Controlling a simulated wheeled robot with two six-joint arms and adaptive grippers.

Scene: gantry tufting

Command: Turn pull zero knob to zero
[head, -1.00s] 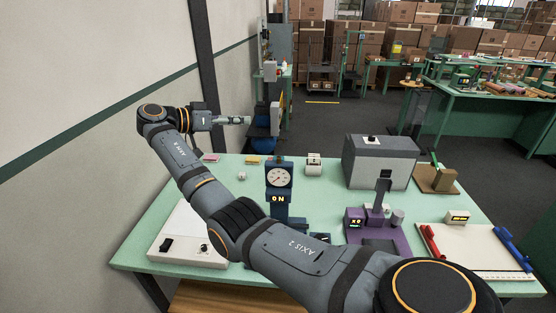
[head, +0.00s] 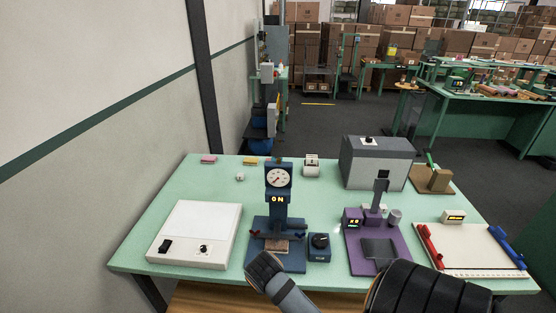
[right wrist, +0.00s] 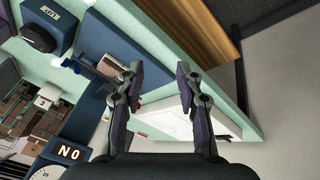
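The zero knob (head: 320,241) is a black round knob on a small blue box, right of the blue pull tester (head: 277,225). Its pointer angle is too small to read surely. The tester's dial (head: 278,176) sits above a lit display reading 0 N. In the right wrist view, the blue box (right wrist: 50,36) with a white label is at top left. My right gripper (right wrist: 160,75) is open and empty there, with the tester's base beyond and left of the fingers, apart from the knob. The right gripper is hidden in the head view. My left gripper is not in view.
A white box with a switch and a knob (head: 198,232) stands to the left. A purple device (head: 378,240) stands close to the right of the knob box.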

